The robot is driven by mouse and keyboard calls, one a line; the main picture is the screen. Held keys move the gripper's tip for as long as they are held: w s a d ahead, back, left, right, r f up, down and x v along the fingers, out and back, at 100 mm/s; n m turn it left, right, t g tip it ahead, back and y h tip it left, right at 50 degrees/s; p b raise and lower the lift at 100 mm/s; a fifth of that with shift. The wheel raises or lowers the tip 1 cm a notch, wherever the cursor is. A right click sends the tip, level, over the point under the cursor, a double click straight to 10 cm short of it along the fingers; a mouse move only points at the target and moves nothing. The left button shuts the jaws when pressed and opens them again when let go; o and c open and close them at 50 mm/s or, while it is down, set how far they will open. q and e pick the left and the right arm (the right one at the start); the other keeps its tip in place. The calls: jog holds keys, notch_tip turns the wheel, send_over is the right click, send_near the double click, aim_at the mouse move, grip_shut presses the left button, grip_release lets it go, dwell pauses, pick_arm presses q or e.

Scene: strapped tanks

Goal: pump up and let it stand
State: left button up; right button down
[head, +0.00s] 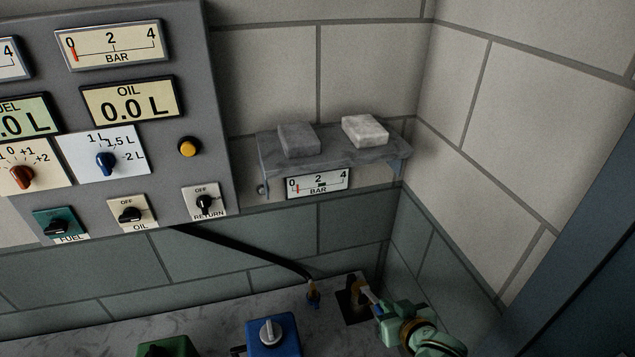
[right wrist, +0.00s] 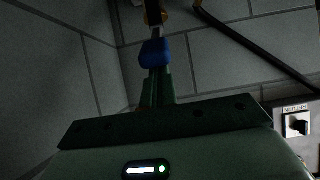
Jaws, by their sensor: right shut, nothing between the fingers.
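Under the shelf, a gauge (head: 318,184) marked 0, 2, 4 BAR has its red needle near 0 and a dark mark around 2. A blue tank (head: 272,338) with a silver knob and a green tank (head: 166,349) stand at the lower edge of the head view, both partly cut off. My right gripper (head: 368,294) is shut and empty, at a dark square fitting (head: 350,306) on the counter. I cannot tell whether it touches the fitting. The right gripper's narrow fingers (right wrist: 155,50) point up the right wrist view. My left gripper is out of view.
A grey panel (head: 215,100) carries BAR gauges, an OIL display (head: 131,102) at 0.0 L, knobs and FUEL, OIL and RETURN switches. A shelf (head: 340,159) holds two grey blocks. A black hose (head: 245,251) runs to a fitting on the counter (head: 215,320). Walls close the right corner.

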jog(key=shift+f, duration=0.15)
dwell(0.3)
jog(key=shift+s+d+f+b, duration=0.1)
jog(key=shift+s+f+b, duration=0.3)
jog(key=shift+f, duration=0.4)
jog(key=shift+s+d+f+b, duration=0.15)
jog(key=shift+s+f+b, duration=0.15)
jog(key=shift+f, duration=0.5)
jog(key=shift+s+d+f+b, duration=0.1)
jog(key=shift+s+f+b, duration=0.3)
jog(key=shift+f, duration=0.5)
jog(key=shift+w+a+r+p, duration=0.1)
jog(key=shift+w+r+p, duration=0.25)
jog(key=shift+r+p, duration=0.5)
jog(key=shift+w+a+r+p, duration=0.1)
jog(key=shift+w+r+p, duration=0.3)
jog(key=shift+r+p, duration=0.45)
jog(key=shift+w+a+r+p, duration=0.1)
jog(key=shift+w+r+p, duration=0.25)
jog(key=shift+r+p, duration=0.5)
jog(key=shift+r, duration=0.1)
